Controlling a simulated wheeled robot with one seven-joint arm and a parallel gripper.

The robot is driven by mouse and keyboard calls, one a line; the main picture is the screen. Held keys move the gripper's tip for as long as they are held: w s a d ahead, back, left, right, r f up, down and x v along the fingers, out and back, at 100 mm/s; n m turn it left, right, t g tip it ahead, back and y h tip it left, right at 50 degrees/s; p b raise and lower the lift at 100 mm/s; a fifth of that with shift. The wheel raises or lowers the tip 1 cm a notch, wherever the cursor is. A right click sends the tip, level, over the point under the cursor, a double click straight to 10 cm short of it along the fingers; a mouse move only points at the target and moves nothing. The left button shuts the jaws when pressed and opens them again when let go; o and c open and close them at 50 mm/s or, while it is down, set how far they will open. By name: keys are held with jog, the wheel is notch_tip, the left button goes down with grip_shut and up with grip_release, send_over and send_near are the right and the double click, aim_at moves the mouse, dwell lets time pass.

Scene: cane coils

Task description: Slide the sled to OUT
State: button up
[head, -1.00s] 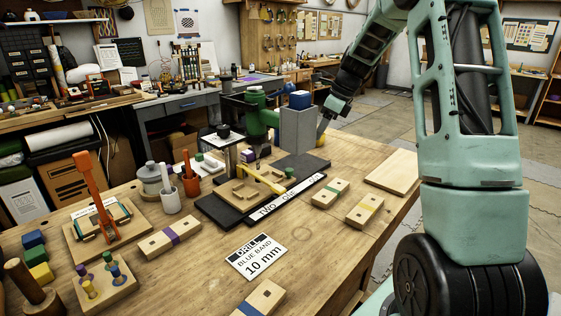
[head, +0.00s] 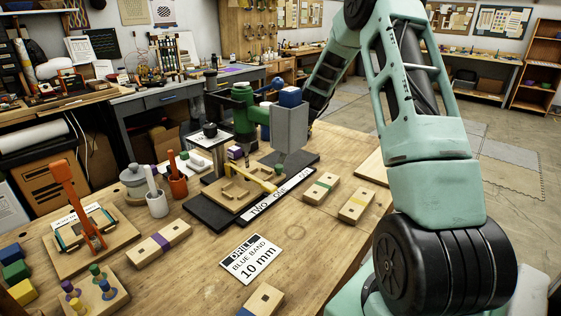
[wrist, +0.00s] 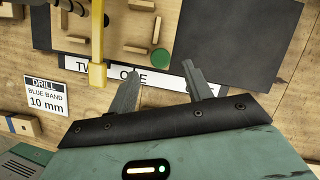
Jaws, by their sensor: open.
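The wooden sled (head: 228,193) with raised strips lies on a dark base under the green drill press (head: 243,112); it also shows in the wrist view (wrist: 118,28). A green knob (wrist: 160,58) stands at its right edge. A yellow bar (wrist: 97,45) crosses above the sled. The label strip (head: 272,203) along the base reads TWO, ONE, and a third word partly covered in the wrist view. My gripper (wrist: 160,70) is open and empty, its fingertips either side of the knob's near side; contact is unclear.
Banded wooden blocks (head: 320,188) and the drill card (head: 251,258) lie in front. A dark plate (wrist: 250,35) right of the sled is bare.

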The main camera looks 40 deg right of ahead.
aim_at(279, 166)
jog(key=shift+p+x, duration=0.3)
jog(key=shift+x, duration=2.25)
